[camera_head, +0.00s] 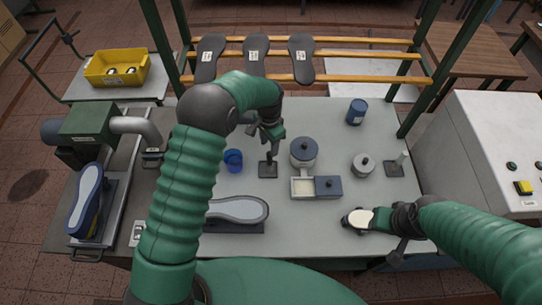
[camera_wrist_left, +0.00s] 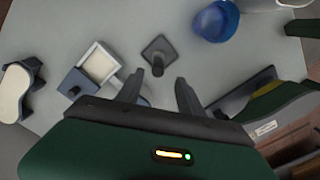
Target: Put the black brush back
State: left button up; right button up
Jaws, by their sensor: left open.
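A dark upright handle, which looks like the black brush (camera_head: 269,157), stands on a square dark base (camera_head: 262,172) in mid-table. It also shows in the left wrist view (camera_wrist_left: 158,66), its post rising from the base. My left gripper (camera_head: 270,144) is just above and behind it in the head view. In the wrist view its two fingers (camera_wrist_left: 158,92) are apart, with the handle's end between and beyond them; contact is not clear. Its bristles are not visible. My right gripper (camera_head: 385,221) is beside a cream-topped dark piece (camera_head: 361,218); its fingers are unclear.
Near the base are a blue cup (camera_head: 233,160), a lidded grey pot (camera_head: 303,152), an open compartment box (camera_head: 303,188) and a small lidded pot (camera_head: 363,165). A second square stand (camera_head: 394,169) is at right.

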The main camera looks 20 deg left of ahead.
pick_arm(q)
jog(key=r, duration=0.3)
jog(key=shift+s+a+r, duration=0.25)
jog(key=shift+s+a, duration=0.05)
jog(key=shift+a, duration=0.05)
jog(key=s+a+r+n+t, duration=0.1)
jog(key=s+r+n, duration=0.2)
jog(key=s, duration=0.8)
jog(key=s+a+r+n+t, duration=0.1)
jog(key=s+r+n, duration=0.3)
jog(key=s, duration=0.7)
jog(key=shift+s+a+n+t, duration=0.25)
jog(key=shift+a+n+t, duration=0.05)
jog(key=shift+a, duration=0.05)
pick_arm(e)
jog(key=shift+s+f, duration=0.15)
jog(key=shift+f, duration=0.1)
pick_arm(q)
jog(key=shift+w+a+f, duration=0.15)
jog(key=shift+w, duration=0.05)
pick_arm(e)
jog(key=shift+w+a, duration=0.15)
jog(key=shift+w, duration=0.05)
pick_arm(q)
jog(key=shift+s, duration=0.15)
pick_arm(e)
jog(key=shift+s, duration=0.15)
